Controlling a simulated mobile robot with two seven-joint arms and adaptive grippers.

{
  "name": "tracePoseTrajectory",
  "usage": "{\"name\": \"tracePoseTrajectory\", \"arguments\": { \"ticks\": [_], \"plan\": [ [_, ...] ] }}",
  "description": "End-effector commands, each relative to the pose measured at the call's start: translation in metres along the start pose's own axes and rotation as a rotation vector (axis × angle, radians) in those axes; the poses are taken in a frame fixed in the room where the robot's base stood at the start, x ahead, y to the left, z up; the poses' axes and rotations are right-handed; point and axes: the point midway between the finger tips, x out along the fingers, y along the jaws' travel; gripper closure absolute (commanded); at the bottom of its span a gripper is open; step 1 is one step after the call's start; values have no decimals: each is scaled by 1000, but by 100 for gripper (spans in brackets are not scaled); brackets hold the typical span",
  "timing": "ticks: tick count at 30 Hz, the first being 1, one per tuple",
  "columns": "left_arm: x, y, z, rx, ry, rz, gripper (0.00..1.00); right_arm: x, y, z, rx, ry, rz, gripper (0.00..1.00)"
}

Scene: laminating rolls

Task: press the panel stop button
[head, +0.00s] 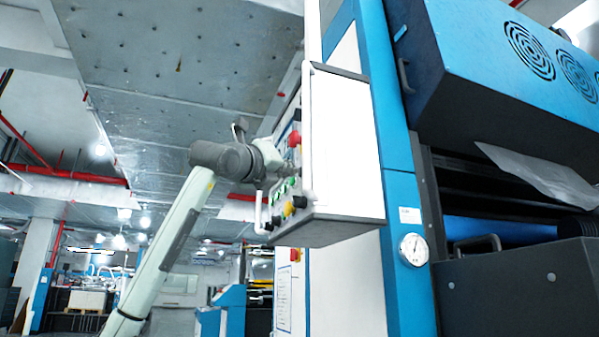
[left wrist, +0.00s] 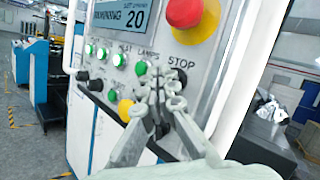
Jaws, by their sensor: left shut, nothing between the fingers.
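The control panel (head: 345,150) is a white box on an arm beside the blue machine; its button face also fills the left wrist view (left wrist: 150,45). The word STOP (left wrist: 181,63) is printed on it, with a dark round button (left wrist: 180,76) just below, partly hidden by my fingers. My left gripper (left wrist: 168,88) is shut and empty, its fingertips in front of that button; I cannot tell whether they touch it. In the head view my left gripper (head: 287,166) is at the panel face, partly hidden. My right gripper is not in view.
A large red button on a yellow base (left wrist: 188,13) sits above the STOP label. Green lamps (left wrist: 117,59), a yellow button (left wrist: 126,110) and dark knobs (left wrist: 95,84) lie to the left. A white handle rail (left wrist: 235,75) runs along the panel's right edge.

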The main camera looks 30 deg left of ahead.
Motion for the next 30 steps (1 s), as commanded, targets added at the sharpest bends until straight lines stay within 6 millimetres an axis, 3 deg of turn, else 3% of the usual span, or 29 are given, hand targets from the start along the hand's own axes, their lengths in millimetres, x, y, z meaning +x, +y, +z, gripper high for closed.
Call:
{"name": "tracePoseTrajectory", "arguments": {
  "ticks": [30],
  "plan": [
    [6, -4, -5, 0, 3, 0, 100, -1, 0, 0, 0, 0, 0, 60]
  ]
}}
